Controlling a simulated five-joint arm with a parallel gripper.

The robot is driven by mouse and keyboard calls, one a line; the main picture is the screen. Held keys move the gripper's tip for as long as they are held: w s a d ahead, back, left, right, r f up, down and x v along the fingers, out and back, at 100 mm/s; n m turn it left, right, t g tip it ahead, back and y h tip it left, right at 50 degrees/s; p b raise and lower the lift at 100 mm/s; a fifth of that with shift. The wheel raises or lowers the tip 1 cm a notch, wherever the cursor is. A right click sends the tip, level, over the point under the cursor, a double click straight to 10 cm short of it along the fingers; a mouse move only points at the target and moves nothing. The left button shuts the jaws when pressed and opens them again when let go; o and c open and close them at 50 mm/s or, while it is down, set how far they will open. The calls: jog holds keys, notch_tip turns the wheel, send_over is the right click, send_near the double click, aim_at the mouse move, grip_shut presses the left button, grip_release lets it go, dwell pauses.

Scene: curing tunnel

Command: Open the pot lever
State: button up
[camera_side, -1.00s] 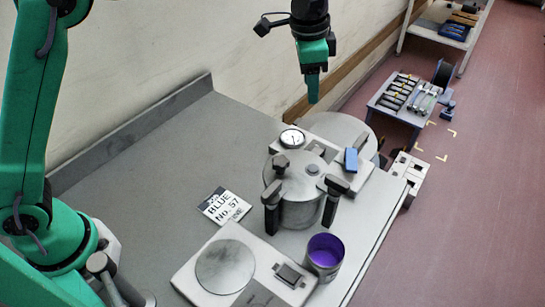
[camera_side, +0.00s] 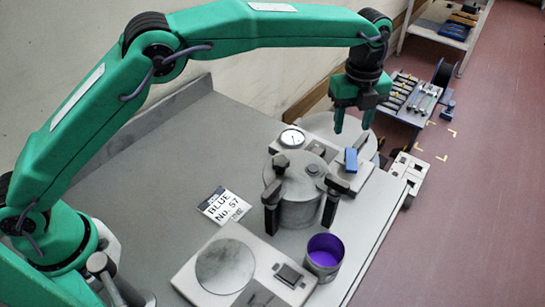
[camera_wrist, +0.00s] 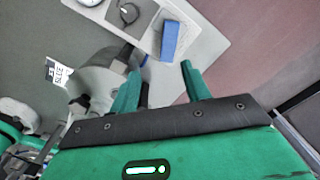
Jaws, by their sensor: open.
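The grey metal pot (camera_side: 297,185) stands upright on the bench with a closed lid and black clamp handles. Behind it, a pale panel (camera_side: 375,180) carries a raised blue piece (camera_side: 351,160) that looks like a lever. The blue piece also shows in the wrist view (camera_wrist: 170,40), beyond my fingertips. My gripper (camera_side: 352,127) is open and empty, its fingers pointing down above and behind the blue piece, apart from it. In the wrist view my gripper (camera_wrist: 160,70) has one finger beside the pot (camera_wrist: 92,80), whose lid is partly hidden.
A dial gauge (camera_side: 292,138) sits on the panel's left end. A tin of purple paint (camera_side: 324,252) and a scale-like unit (camera_side: 225,265) stand in front of the pot. A "BLUE No. 57" card (camera_side: 224,206) lies left. The bench's left part is clear.

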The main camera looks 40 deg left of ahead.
aim_at(352, 163)
jog(key=d+f+m, duration=0.1)
jog(key=m, duration=0.1)
jog(key=d+f+m, duration=0.1)
jog(key=m, duration=0.1)
jog(key=shift+f, duration=0.15)
jog(key=shift+f, duration=3.9)
jog(key=shift+c, duration=0.2)
jog(key=c, duration=0.9)
